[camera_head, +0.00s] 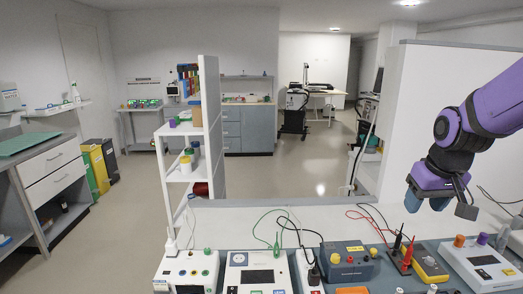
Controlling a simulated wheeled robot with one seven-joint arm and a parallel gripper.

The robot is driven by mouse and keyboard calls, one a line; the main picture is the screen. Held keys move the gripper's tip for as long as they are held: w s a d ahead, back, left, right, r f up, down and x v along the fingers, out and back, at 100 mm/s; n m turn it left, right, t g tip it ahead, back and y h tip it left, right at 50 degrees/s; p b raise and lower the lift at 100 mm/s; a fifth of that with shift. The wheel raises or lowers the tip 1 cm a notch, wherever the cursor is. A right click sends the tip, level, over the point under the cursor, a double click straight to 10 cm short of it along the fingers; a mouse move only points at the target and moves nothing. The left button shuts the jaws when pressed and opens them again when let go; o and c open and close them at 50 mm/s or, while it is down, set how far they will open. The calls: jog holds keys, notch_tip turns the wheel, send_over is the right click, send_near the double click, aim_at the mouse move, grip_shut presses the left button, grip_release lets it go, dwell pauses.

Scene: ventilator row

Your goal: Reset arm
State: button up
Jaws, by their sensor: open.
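My arm is purple and black and reaches in from the right edge in the head view. My gripper (427,203) points down with its blue fingers apart. It hangs in the air above the right part of the bench (300,214). I see nothing held between the fingers. It is apart from the devices below it.
Below stand white testers (257,272), a blue-grey meter box (347,262), a yellow meter (429,262) and a white device (483,265), with loose leads. A white partition (430,110) stands behind my arm. A shelf unit (208,130) stands left; open floor (285,165) lies beyond.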

jog(key=s+a+r+t, duration=0.1)
jog(key=s+a+r, duration=0.1)
jog(key=s+r, duration=0.3)
jog(key=s+a+r+t, duration=0.1)
jog(key=s+r, duration=0.3)
jog(key=s, duration=0.8)
jog(key=shift+s+a+r, duration=0.25)
jog(key=shift+a+r, duration=0.1)
jog(key=shift+a, duration=0.3)
